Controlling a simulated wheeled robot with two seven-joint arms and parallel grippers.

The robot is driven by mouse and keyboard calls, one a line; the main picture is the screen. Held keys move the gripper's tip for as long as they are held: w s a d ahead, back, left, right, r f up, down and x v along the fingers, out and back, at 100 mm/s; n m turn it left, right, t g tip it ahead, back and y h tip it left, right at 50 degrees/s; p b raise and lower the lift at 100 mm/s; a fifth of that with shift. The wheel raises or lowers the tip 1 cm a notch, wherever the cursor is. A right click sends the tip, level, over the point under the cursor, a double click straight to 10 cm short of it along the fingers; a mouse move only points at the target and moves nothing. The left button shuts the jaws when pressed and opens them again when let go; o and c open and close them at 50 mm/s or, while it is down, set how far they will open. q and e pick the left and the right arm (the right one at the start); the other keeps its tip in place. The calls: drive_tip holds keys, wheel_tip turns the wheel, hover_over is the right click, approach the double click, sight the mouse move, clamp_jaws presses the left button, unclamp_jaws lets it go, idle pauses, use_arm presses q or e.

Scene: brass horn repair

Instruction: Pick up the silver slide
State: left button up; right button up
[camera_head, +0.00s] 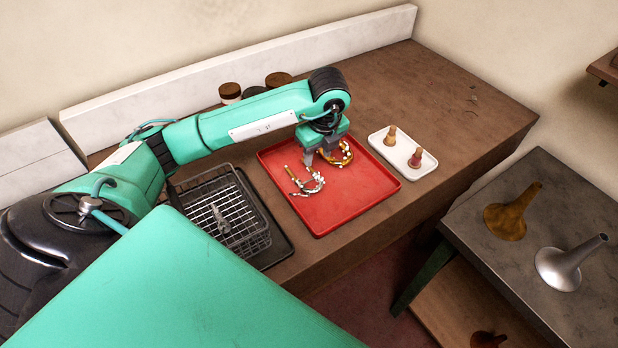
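A curved silver slide with brass-coloured parts (306,184) lies on the red tray (345,213), left of its middle. A gold-coloured curved piece (346,155) lies near the tray's back edge, partly hidden by my gripper. My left gripper (322,158) points down over the back of the tray, just behind the silver slide and close to the gold piece. Its fingers look spread apart, and I see nothing held between them. Whether they touch the gold piece is hidden. My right gripper is not in view.
A black wire basket (262,240) with a small grey metal part (221,218) stands left of the tray. Jars (230,92) stand behind my arm. A side table (480,235) holds a brass and a silver bell.

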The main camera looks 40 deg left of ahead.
sight(314, 171)
use_arm(q)
drive_tip(key=shift+f, duration=0.1)
drive_tip(key=shift+f+p, duration=0.25)
drive_tip(key=shift+p, duration=0.1)
drive_tip(key=f+p, duration=0.1)
drive_tip(key=f, duration=0.1)
drive_tip(key=f+p, duration=0.1)
drive_tip(key=f, duration=0.1)
drive_tip(key=shift+s+a, duration=0.1)
drive_tip(key=shift+a, duration=0.3)
drive_tip(key=shift+f, duration=0.4)
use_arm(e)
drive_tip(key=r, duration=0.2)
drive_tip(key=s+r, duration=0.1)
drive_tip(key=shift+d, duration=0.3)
use_arm(q)
drive_tip(key=shift+c, duration=0.9)
clamp_jaws()
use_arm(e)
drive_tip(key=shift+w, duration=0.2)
